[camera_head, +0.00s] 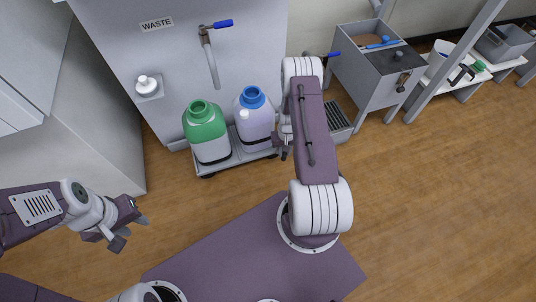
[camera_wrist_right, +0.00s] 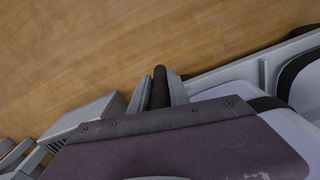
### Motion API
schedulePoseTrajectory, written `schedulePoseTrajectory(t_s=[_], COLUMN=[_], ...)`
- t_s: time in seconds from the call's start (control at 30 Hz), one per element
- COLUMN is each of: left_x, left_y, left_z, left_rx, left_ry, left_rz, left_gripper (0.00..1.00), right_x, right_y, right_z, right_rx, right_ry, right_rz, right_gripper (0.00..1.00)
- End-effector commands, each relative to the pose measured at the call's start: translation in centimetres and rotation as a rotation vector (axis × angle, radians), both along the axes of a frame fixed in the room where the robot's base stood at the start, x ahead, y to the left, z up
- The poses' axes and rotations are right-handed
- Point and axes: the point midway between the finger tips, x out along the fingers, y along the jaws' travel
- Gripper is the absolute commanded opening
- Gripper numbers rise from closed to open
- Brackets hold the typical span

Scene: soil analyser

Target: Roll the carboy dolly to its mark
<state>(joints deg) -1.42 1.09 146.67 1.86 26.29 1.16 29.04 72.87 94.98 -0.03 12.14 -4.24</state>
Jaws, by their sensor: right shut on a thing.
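The low grey carboy dolly (camera_head: 238,162) stands on the wooden floor against the waste cabinet. It carries a green-topped carboy (camera_head: 206,130) and a pale lilac carboy with a blue cap (camera_head: 254,118). My right gripper (camera_head: 284,152) is at the dolly's right end, partly hidden by my own arm. In the right wrist view my right gripper (camera_wrist_right: 158,92) is shut on a dark bar, the dolly handle (camera_wrist_right: 160,86), with the dolly's edge (camera_wrist_right: 225,75) beside it. My left gripper (camera_head: 131,232) is open and empty above the floor at left. No floor mark is visible.
The waste cabinet (camera_head: 165,60) with a blue-handled tap (camera_head: 215,25) stands behind the dolly. A dark-slatted grey unit (camera_head: 338,118) is close to its right, near a grey sink cabinet (camera_head: 372,85). Floor (camera_head: 440,190) is clear at the right.

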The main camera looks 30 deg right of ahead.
Motion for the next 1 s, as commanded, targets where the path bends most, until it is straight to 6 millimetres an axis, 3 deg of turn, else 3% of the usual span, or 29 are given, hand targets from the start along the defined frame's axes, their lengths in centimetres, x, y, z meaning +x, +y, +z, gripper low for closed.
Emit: schedulePoseTrajectory(t_s=[0.2,0.4,0.9,0.93,1.0], left_x=[0.0,0.0,0.0,0.0,0.0], left_y=[0.0,0.0,0.0,0.0,0.0], left_z=[0.1,-0.1,-0.1,-0.1,-0.1], left_rx=[0.0,0.0,0.0,0.0,0.0], left_ry=[0.0,0.0,0.0,0.0,0.0], left_rz=[0.0,0.0,0.0,0.0,0.0], left_gripper=[0.36,0.36,0.36,0.36,0.36], right_x=[-1.2,-1.9,-2.1,-2.1,-2.1], right_y=[-5.0,-7.6,-8.9,-8.9,-8.9], right_z=[-0.1,-0.1,0.0,0.0,0.0], right_rx=[0.0,0.0,-0.003,-0.003,-0.003], right_ry=[-0.001,0.001,-0.002,-0.003,-0.003], right_rz=[-0.006,-0.003,-0.003,-0.003,-0.004], right_gripper=[0.0,0.0,0.0,0.25,0.43])
